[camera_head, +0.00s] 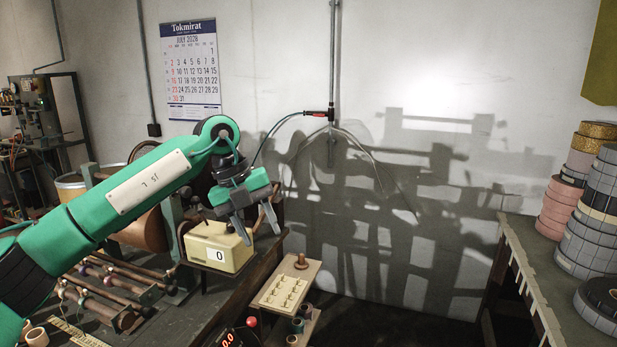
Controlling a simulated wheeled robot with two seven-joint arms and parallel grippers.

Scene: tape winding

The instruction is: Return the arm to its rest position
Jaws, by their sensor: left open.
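My left arm is green and comes in from the left, reaching up over the workbench. My left gripper (257,226) hangs at its end, pointing down, with its two grey fingers apart and nothing seen between them. It is over or in front of the right part of a cream box marked "0" (220,247); I cannot tell whether they touch. My right gripper is not in view.
The winding bench (190,318) carries rods and rollers at the left. A small pegged stand (285,285) is right of the cream box. Stacked tape rolls (590,215) stand on a table (527,262) at the right. Dark floor lies between.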

